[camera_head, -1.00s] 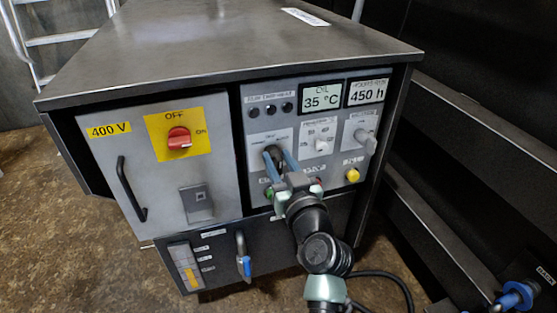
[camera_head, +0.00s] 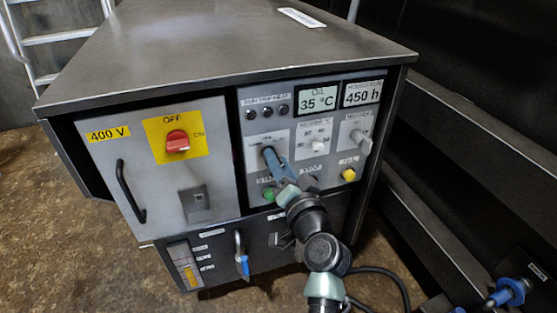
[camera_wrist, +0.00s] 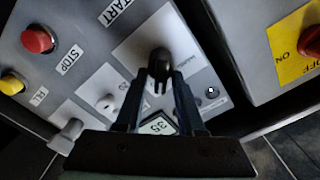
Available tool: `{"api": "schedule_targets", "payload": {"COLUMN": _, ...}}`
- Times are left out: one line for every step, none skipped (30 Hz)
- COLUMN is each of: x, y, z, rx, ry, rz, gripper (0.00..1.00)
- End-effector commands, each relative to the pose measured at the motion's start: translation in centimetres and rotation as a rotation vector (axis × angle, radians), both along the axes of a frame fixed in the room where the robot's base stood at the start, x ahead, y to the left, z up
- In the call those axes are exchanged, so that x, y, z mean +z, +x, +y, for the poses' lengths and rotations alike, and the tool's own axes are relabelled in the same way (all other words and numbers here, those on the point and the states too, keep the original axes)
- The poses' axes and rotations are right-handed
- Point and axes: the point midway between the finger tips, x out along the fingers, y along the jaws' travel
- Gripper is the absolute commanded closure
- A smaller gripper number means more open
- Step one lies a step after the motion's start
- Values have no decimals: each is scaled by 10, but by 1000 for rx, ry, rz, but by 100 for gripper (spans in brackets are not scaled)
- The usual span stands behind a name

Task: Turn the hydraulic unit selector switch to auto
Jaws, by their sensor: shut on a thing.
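The selector switch is a black knob (camera_wrist: 159,60) on a light plate of the hydraulic unit's control panel. In the wrist view it stands between the tips of my two dark fingers. My gripper (camera_head: 276,160) is at the same switch in the head view, shut on the knob and turned at an angle, and it hides most of it. The wrist view also shows my gripper (camera_wrist: 158,84) from behind. The plate's position labels are partly hidden or too blurred to read, so I cannot tell which position the knob points to.
A green button (camera_head: 268,194) is just below my gripper. A red stop button (camera_wrist: 37,39) and a yellow button (camera_head: 348,174) are close by. Other knobs (camera_head: 317,147) sit to the right. A red main switch (camera_head: 177,141) is to the left, beside a black handle (camera_head: 130,191).

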Motion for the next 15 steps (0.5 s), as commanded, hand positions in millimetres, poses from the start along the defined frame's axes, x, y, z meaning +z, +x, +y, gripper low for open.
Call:
{"api": "schedule_targets", "payload": {"x": -1, "y": 0, "z": 0, "rx": 1, "ry": 13, "rz": 7, "gripper": 100}}
{"api": "schedule_targets", "payload": {"x": -2, "y": -1, "z": 0, "rx": 1, "ry": 22, "rz": 10, "gripper": 100}}
{"api": "schedule_targets", "payload": {"x": -2, "y": 0, "z": 0, "rx": 1, "ry": 29, "rz": 13, "gripper": 100}}
{"api": "schedule_targets", "payload": {"x": -2, "y": 0, "z": 0, "rx": 1, "ry": 34, "rz": 15, "gripper": 100}}
{"api": "schedule_targets", "payload": {"x": -2, "y": 0, "z": 0, "rx": 1, "ry": 38, "rz": 16, "gripper": 100}}
{"api": "schedule_targets", "payload": {"x": -2, "y": 0, "z": 0, "rx": 1, "ry": 43, "rz": 18, "gripper": 100}}
{"api": "schedule_targets", "payload": {"x": -2, "y": 0, "z": 0, "rx": 1, "ry": 46, "rz": 19, "gripper": 100}}
{"api": "schedule_targets", "payload": {"x": -2, "y": 0, "z": -1, "rx": 1, "ry": 47, "rz": 19, "gripper": 100}}
{"api": "schedule_targets", "payload": {"x": -2, "y": 0, "z": -1, "rx": 1, "ry": 49, "rz": 20, "gripper": 100}}
{"api": "schedule_targets", "payload": {"x": -2, "y": 0, "z": -1, "rx": 1, "ry": 50, "rz": 20, "gripper": 100}}
{"api": "schedule_targets", "payload": {"x": -2, "y": 0, "z": -1, "rx": 1, "ry": 51, "rz": 20, "gripper": 100}}
{"api": "schedule_targets", "payload": {"x": -2, "y": 0, "z": -1, "rx": 1, "ry": 51, "rz": 20, "gripper": 100}}
{"api": "schedule_targets", "payload": {"x": -3, "y": 0, "z": -1, "rx": 1, "ry": 51, "rz": 20, "gripper": 100}}
{"api": "schedule_targets", "payload": {"x": -3, "y": 0, "z": -1, "rx": 1, "ry": 51, "rz": 20, "gripper": 100}}
{"api": "schedule_targets", "payload": {"x": -3, "y": 0, "z": -1, "rx": 1, "ry": 51, "rz": 20, "gripper": 100}}
